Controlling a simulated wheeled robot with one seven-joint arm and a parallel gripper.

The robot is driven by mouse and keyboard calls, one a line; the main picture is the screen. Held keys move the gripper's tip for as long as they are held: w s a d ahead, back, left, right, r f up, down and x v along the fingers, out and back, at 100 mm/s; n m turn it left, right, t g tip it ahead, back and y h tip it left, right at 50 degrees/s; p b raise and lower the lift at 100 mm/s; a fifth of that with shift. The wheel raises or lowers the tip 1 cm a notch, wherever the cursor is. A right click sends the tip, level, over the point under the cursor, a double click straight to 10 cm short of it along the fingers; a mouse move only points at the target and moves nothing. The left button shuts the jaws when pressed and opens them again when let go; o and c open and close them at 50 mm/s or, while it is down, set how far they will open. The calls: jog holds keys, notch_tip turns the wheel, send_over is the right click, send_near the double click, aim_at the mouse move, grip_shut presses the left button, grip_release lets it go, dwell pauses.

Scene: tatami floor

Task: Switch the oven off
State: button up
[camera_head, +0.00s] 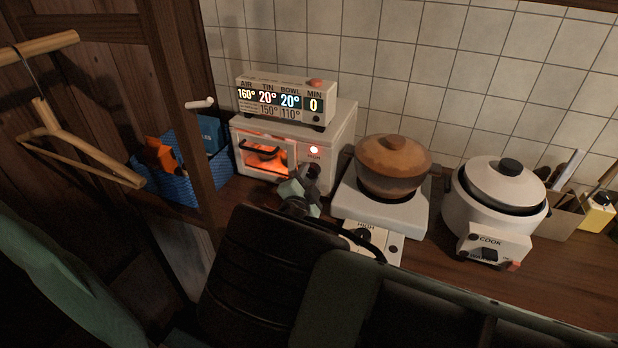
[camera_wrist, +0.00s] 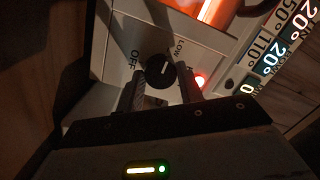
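The white toaster oven (camera_head: 336,140) stands against the tiled wall with its door shut. Its inside glows orange and its red lamp (camera_head: 314,150) is lit, also in the wrist view (camera_wrist: 200,81). The black round knob (camera_wrist: 161,71) has a white pointer mark and OFF, LOW and partly hidden further lettering around it. The mark does not point at OFF. My gripper (camera_head: 305,180) is in front of the oven's control panel. In the wrist view my gripper (camera_wrist: 158,82) has one finger on each side of the knob, apart; contact is unclear.
A display box (camera_head: 286,101) on the oven reads AIR 160°, TIN 20°, BOWL 20°, MIN 0. A brown pot (camera_head: 393,165) sits on a hot plate (camera_head: 380,207) to the right, then a rice cooker (camera_head: 497,195). A blue basket (camera_head: 185,180) and wooden post are left.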

jog(key=shift+n+b, duration=0.3)
jog(key=shift+b, duration=0.05)
jog(key=n+b, duration=0.2)
jog(key=shift+f+n+g, duration=0.1)
jog(key=shift+n+g, duration=0.2)
jog(key=shift+n, duration=0.1)
jog(key=n+b, duration=0.1)
jog(key=n, duration=0.3)
jog(key=shift+r, duration=0.2)
jog(key=n+g+h, duration=0.1)
jog(key=n, duration=0.4)
jog(key=shift+r, duration=0.1)
jog(key=shift+n+h+p, duration=0.3)
jog(key=shift+n+p, duration=0.05)
jog(key=shift+n, duration=1.75)
jog(key=o, duration=1)
